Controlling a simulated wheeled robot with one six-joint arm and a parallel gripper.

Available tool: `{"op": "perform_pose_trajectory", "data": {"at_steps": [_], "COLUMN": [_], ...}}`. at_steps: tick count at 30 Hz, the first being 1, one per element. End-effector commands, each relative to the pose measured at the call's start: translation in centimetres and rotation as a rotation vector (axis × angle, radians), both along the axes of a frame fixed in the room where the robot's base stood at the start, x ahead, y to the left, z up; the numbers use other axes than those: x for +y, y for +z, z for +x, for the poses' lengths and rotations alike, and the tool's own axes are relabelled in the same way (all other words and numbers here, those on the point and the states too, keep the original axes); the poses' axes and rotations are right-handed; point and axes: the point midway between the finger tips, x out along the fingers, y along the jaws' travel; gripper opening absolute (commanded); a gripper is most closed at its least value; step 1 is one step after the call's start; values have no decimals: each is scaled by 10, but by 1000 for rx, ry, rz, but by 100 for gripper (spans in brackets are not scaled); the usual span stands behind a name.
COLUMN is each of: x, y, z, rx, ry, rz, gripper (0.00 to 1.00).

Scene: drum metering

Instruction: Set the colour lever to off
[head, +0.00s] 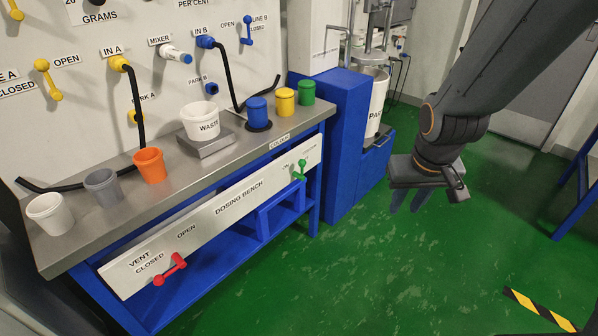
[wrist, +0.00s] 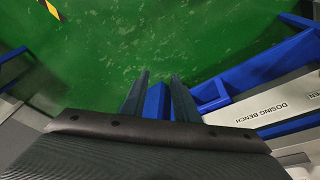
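The green colour lever (head: 300,171) is on the right end of the white front panel (head: 220,205) of the dosing bench, below the COLOUR label (head: 280,140). It stands nearly upright, tilted slightly. Small lettering beside it is too small to read surely. My gripper (head: 408,200) hangs over the green floor to the right of the bench, well apart from the lever, fingers pointing down. In the wrist view my gripper (wrist: 159,80) shows two separated dark fingers with nothing held between them. The lever cannot be made out in the wrist view.
A red vent lever (head: 170,269) is at the panel's left end. Several cups and a waste tub (head: 200,120) stand on the steel benchtop (head: 85,228). A blue cabinet (head: 345,140) stands right of the bench. The floor (head: 400,270) in front is clear.

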Motion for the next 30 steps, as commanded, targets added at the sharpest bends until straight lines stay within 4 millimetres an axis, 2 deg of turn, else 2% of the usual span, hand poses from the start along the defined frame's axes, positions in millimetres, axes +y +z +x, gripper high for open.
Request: {"op": "perform_pose_trajectory", "data": {"at_steps": [1, 6, 12, 15, 18, 21, 25, 30], "x": [4, 28, 74, 101, 129, 154, 178, 194], "y": [-30, -79, -126, -147, -165, -181, -192, -197], "z": [33, 130, 220, 253, 277, 291, 297, 297], "rx": [-65, -318, -603, -741, -872, -989, -1105, -1190], "ry": [33, 151, 294, 362, 428, 482, 532, 563], "rz": [-3, 14, 98, 164, 246, 335, 440, 524], "gripper": [28, 28, 28, 28, 28, 28, 28, 28]}}
